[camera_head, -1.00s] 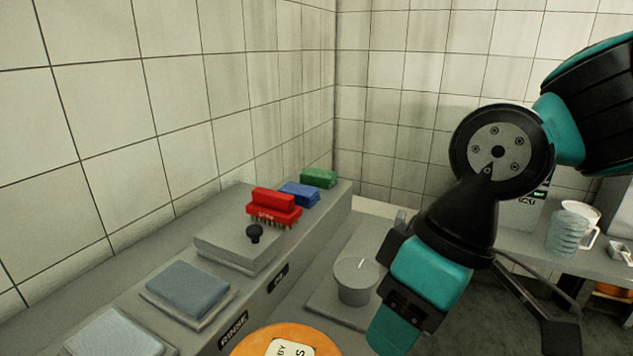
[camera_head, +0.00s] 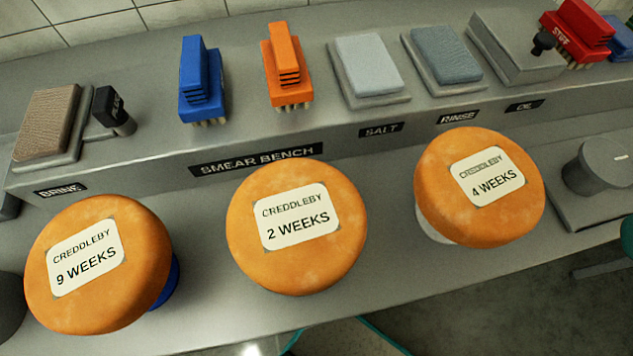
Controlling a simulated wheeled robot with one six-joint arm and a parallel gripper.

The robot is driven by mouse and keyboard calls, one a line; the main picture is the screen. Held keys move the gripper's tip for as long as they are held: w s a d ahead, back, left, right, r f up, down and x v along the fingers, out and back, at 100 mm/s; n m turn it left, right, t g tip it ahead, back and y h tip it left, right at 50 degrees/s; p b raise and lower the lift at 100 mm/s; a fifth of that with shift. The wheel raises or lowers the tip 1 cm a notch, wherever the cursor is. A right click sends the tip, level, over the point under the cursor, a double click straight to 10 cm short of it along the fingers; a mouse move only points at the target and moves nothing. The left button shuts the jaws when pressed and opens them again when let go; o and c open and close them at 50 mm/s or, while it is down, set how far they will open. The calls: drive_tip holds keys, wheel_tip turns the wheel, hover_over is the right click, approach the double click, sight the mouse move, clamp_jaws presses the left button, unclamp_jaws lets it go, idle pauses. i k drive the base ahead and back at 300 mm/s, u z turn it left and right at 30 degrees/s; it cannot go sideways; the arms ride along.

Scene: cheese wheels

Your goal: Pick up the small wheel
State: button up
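Three orange cheese wheels with white labels stand in a row on the bench. The wheel marked "CREDDLEBY 9 WEEKS" (camera_head: 140,235) is at the left, with something blue under its right side. The wheel marked "2 WEEKS" (camera_head: 300,275) is in the middle. The wheel marked "4 WEEKS" (camera_head: 440,175) is at the right, on a pale stand, and looks slightly smaller than the others. They are close in size, so I cannot tell surely which is the small one. My gripper is out of view.
Behind the wheels, a raised ledge marked "SMEAR BENCH" (camera_head: 340,155) holds a blue brush (camera_head: 202,85), an orange brush (camera_head: 287,65), a red brush (camera_head: 575,30) and several cloth pads. A grey cylinder (camera_head: 597,170) stands on a grey plate at the right. Dark floor lies in front.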

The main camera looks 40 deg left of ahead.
sight(295, 227)
drive_tip(key=k, duration=0.6)
drive_tip(key=u, duration=1.1)
drive_tip(key=i, duration=0.5)
drive_tip(key=u, duration=0.85)
drive_tip(key=k, duration=1.55)
drive_tip(key=z, duration=0.3)
